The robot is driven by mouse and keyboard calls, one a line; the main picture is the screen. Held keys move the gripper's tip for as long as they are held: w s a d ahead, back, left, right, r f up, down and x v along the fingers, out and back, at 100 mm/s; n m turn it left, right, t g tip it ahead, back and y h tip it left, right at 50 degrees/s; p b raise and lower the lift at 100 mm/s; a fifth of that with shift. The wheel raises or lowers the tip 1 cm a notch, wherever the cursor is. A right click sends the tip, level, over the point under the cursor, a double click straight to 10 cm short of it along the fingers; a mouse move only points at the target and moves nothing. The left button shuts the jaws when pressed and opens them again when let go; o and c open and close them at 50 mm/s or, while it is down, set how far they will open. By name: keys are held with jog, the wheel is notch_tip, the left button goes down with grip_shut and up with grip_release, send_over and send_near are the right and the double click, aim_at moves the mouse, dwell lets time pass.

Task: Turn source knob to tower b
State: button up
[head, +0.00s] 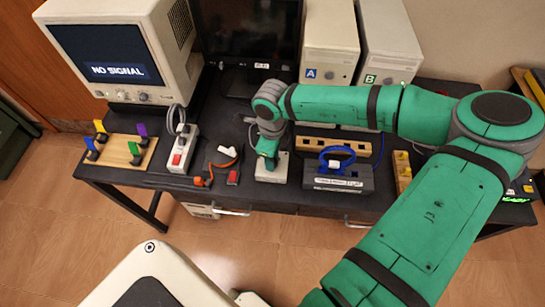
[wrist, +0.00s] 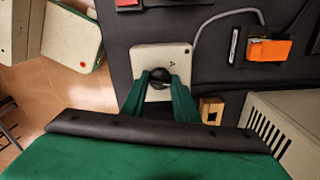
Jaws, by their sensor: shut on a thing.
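The source knob is a round black knob (wrist: 160,75) on a small white box (wrist: 148,55) in the wrist view. A small dark mark, seemingly a letter A, is on the box beside the knob. My gripper (wrist: 159,84) is shut on the knob, one green finger on each side. In the head view my gripper (head: 268,160) points down onto the white box (head: 270,176) and hides the knob. Tower A (head: 326,59) and tower B (head: 376,79) stand at the back of the table. The monitor (head: 104,53) at the left reads NO SIGNAL.
A power strip (head: 182,149) and an orange-and-black device (head: 223,163) lie left of the box. A grey box with a blue cable (head: 337,178) is close on the right. A wooden peg board (head: 120,150) is at the far left. A dark screen (head: 247,35) stands behind.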

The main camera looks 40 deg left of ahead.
jog(key=m, duration=0.6)
jog(key=shift+m, duration=0.3)
dwell(0.4)
jog(key=o, duration=1.1)
jog(key=shift+c, duration=0.2)
jog(key=shift+w+r, duration=0.1)
notch_tip(320, 180, up, 11)
jog(key=shift+f, duration=0.2)
